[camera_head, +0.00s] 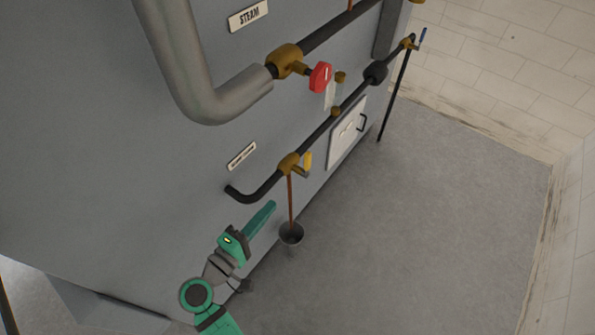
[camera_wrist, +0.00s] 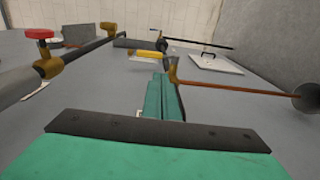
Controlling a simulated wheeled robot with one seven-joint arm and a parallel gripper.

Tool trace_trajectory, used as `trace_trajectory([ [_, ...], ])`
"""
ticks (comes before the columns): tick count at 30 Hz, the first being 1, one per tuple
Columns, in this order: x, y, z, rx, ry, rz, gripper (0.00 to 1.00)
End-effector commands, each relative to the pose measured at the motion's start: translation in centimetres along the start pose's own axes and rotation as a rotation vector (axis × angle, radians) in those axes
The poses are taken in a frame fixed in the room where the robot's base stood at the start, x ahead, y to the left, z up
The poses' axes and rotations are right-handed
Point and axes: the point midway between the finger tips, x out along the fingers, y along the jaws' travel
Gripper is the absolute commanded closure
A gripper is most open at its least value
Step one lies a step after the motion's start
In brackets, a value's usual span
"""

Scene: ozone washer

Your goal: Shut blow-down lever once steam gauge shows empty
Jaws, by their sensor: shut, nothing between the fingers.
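A yellow lever (camera_head: 307,161) sits on a brass valve (camera_head: 288,164) on the lower dark pipe, beside a small plate (camera_head: 241,156) too blurred to read. The lever also shows in the wrist view (camera_wrist: 149,54), just beyond my fingertips. I cannot tell from its angle whether the valve is open or shut. My gripper (camera_head: 272,205) is shut and empty, below and left of the lever, apart from it; its closed green fingers also show in the wrist view (camera_wrist: 161,80). No steam gauge face shows in either view.
A thin copper drain pipe (camera_head: 290,200) drops from the valve to a dark funnel (camera_head: 291,234), close right of my gripper. Above are a thick grey pipe (camera_head: 205,95) and a red-handled valve (camera_head: 320,77) near the STEAM plate (camera_head: 248,15). The floor (camera_head: 430,200) at right is clear.

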Motion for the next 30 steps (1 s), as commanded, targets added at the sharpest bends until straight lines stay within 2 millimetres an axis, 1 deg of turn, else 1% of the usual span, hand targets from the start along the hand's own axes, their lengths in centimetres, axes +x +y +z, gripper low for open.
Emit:
trace_trajectory([
  [1, -0.1, 0.8, -0.3, 0.000, -0.016, 0.018, 1.00],
  [5, -0.3, 1.8, -0.4, -0.004, -0.043, 0.042, 1.00],
  [17, 0.0, 1.9, -0.3, -0.005, -0.047, 0.043, 1.00],
  [20, 0.8, 1.9, -0.3, -0.005, -0.048, 0.042, 1.00],
  [23, 2.1, 2.0, -0.2, -0.005, -0.049, 0.043, 1.00],
  [30, 6.6, 2.1, 0.0, -0.005, -0.048, 0.043, 1.00],
])
